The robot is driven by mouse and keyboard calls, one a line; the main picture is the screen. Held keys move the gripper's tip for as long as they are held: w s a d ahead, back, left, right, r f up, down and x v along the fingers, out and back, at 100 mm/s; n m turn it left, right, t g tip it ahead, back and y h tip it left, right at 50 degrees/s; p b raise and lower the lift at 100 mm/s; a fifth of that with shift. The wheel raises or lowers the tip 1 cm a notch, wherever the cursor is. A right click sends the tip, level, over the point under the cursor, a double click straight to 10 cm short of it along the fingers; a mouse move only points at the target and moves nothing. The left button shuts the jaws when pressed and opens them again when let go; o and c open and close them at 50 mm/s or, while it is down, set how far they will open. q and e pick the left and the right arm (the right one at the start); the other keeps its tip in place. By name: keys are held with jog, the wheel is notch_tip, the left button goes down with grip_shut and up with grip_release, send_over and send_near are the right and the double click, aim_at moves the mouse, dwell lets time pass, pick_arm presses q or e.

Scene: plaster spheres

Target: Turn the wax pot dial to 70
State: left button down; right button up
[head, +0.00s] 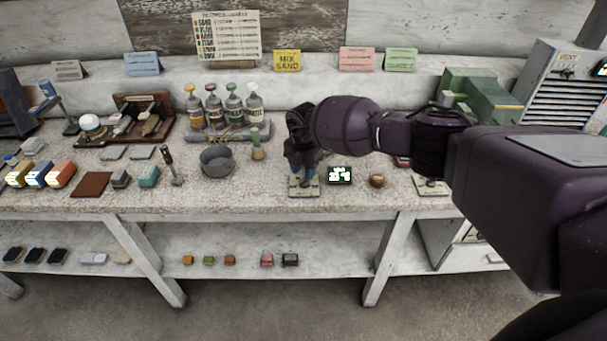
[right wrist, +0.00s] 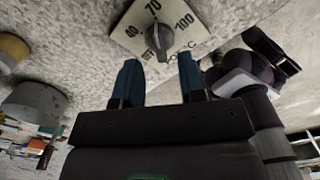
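The dial is a dark grey knob (right wrist: 157,43) on a pale plate marked 40, 70 and 100 in the right wrist view. The 70 is at the top of the plate, with 40 to the left and 100 to the right. I cannot tell for sure which mark the knob points to. My right gripper (right wrist: 159,75) is open and empty, its two blue fingers apart, with the knob just beyond and between the tips. In the head view my right gripper (head: 304,170) points down over the dial plate (head: 296,193) and hides the knob. My left gripper is not in view.
A grey pot (head: 216,161) stands left of the plate, with a small green-topped bottle (head: 257,145) between. A lit green display (head: 339,175) and a small brown round object (head: 377,180) sit to the right. Another plate (head: 428,187) is partly hidden by my arm.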

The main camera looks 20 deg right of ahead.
notch_tip(320, 180, up, 8)
dwell(0.4)
dwell(0.3)
